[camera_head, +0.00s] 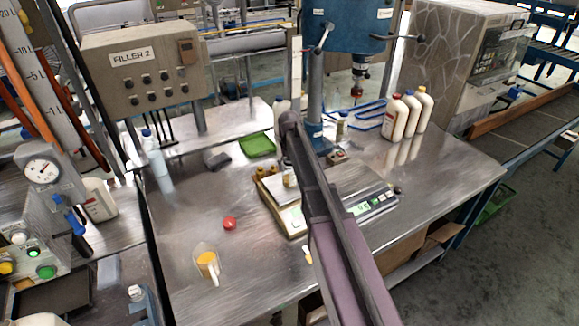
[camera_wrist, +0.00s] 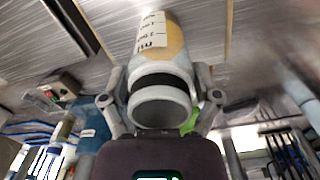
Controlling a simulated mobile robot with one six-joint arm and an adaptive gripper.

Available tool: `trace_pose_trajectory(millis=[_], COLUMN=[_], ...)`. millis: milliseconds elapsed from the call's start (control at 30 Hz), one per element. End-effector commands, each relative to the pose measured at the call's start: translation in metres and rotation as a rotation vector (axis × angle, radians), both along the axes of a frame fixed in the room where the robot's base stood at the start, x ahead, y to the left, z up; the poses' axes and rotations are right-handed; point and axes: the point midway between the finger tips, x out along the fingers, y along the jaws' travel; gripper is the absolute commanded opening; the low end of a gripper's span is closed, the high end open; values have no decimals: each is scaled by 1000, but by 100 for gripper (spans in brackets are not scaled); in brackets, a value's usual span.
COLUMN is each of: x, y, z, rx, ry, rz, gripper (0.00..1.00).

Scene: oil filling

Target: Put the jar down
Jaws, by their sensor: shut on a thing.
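In the wrist view my gripper (camera_wrist: 161,82) is shut on the jar (camera_wrist: 166,52), with one finger on each side. The jar has a white label with printed marks, amber contents and a dark band, and a grey round end faces the camera. In the head view a small part of a yellowish jar (camera_head: 290,180) shows beside my arm, over the weighing area. My arm hides the fingers there. I cannot tell whether the jar's base touches a surface.
A scale with a green display (camera_head: 370,204) stands right of my arm. A measuring jug of orange liquid (camera_head: 208,264) and a red cap (camera_head: 229,223) are on the steel table (camera_head: 185,215). White bottles (camera_head: 396,118) stand at the back right. The table's front left is mostly clear.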

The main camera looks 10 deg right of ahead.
Motion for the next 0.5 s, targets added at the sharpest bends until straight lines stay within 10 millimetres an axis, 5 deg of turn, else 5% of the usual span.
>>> trace_pose_trajectory(millis=[100, 133, 200, 500], x=[0, 0, 0, 0], y=[0, 0, 0, 0], z=[-4, -3, -2, -2], rx=[0, 0, 0, 0], ry=[0, 0, 0, 0], rz=[0, 0, 0, 0], gripper=[19, 86, 100, 100])
